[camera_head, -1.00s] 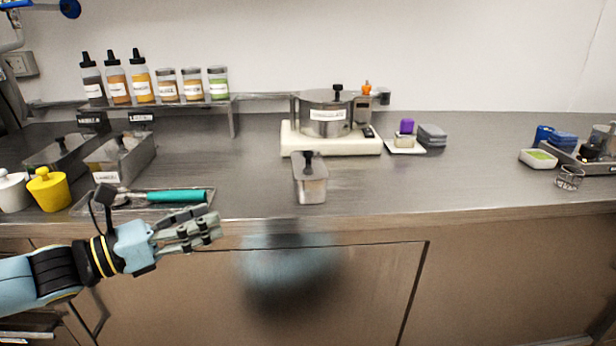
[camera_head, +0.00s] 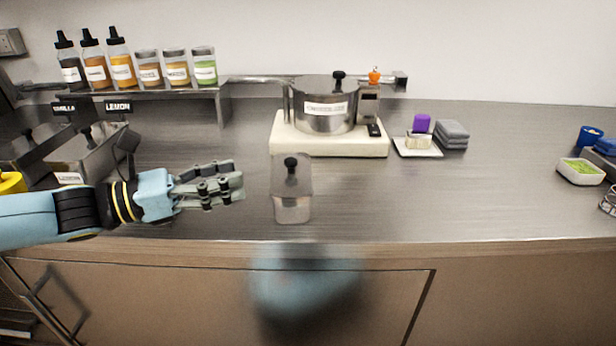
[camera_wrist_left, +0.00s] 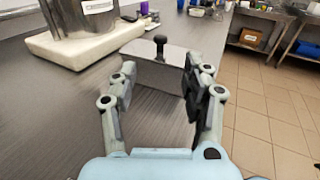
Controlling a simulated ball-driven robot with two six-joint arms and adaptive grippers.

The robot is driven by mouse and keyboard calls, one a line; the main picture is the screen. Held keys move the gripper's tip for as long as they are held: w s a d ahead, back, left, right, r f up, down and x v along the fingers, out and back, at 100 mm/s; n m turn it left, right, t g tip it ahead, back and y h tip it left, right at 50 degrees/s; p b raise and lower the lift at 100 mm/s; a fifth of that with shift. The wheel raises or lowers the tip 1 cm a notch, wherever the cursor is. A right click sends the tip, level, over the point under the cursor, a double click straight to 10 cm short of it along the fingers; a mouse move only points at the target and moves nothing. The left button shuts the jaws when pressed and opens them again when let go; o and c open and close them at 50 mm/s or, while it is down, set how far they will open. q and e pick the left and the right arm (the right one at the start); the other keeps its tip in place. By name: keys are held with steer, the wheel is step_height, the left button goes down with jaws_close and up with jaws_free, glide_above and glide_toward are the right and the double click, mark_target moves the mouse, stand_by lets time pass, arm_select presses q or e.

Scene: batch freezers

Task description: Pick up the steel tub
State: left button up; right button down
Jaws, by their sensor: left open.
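The steel tub (camera_head: 293,203) stands upright on the counter, near its front edge, with a lid and a black knob on top. My left gripper (camera_head: 238,186) is open and empty, just left of the tub, with its fingers pointing at it and a gap between. In the left wrist view the tub (camera_wrist_left: 155,68) lies ahead, between the open fingers of my gripper (camera_wrist_left: 155,85) but beyond their tips. The right gripper does not show clearly; only a blurred blue shape is in front of the counter.
A lidded pot (camera_head: 325,118) stands on a white base (camera_head: 330,146) behind the tub. Steel bins (camera_head: 88,160) stand at the left, below a shelf of bottles (camera_head: 122,68). A white tray (camera_head: 417,149) and grey cloths (camera_head: 453,134) lie right of the base. The counter right of the tub is clear.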

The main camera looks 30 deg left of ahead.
mark_target(279, 175)
arm_select(q)
steer(key=shift+b+x, duration=0.75)
steer(key=shift+x, duration=0.45)
steer(key=shift+b+x, duration=0.4)
steer(key=shift+x, duration=0.6)
steer(key=shift+w+d, duration=0.25)
steer(key=shift+d, duration=0.05)
steer(key=shift+w+d+r, duration=0.1)
steer(key=shift+w+d, duration=0.15)
steer(key=shift+w, duration=0.2)
steer(key=x, duration=0.3)
steer(key=shift+w+r, duration=0.1)
steer(key=shift+w+d, duration=0.35)
steer(key=shift+w, duration=0.1)
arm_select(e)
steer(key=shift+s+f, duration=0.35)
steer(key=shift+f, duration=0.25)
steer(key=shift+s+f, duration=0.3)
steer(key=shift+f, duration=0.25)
